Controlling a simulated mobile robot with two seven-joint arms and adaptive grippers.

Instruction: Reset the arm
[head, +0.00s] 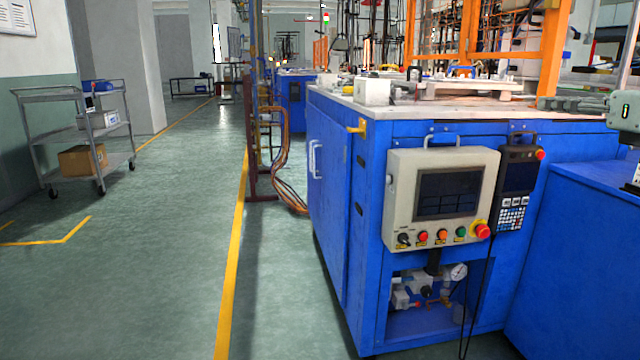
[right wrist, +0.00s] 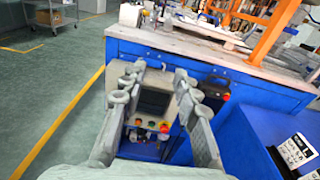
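My right gripper (head: 548,103) reaches in from the right edge of the head view, grey and partly cut off. It is above the right side of the blue machine cabinet (head: 335,180). In the right wrist view the two grey fingers of the right gripper (right wrist: 157,80) stand wide apart with nothing between them. The control panel (right wrist: 152,100) shows behind that gap, apart from the fingers. My left gripper and arm are not in the head view.
The control box (head: 400,190) with buttons and a handheld pendant (head: 518,172) hang on the cabinet front. An orange frame (head: 553,55) rises above the worktop. A second blue cabinet (head: 575,240) stands at right. A grey cart (head: 120,160) is at left; the green floor between is clear.

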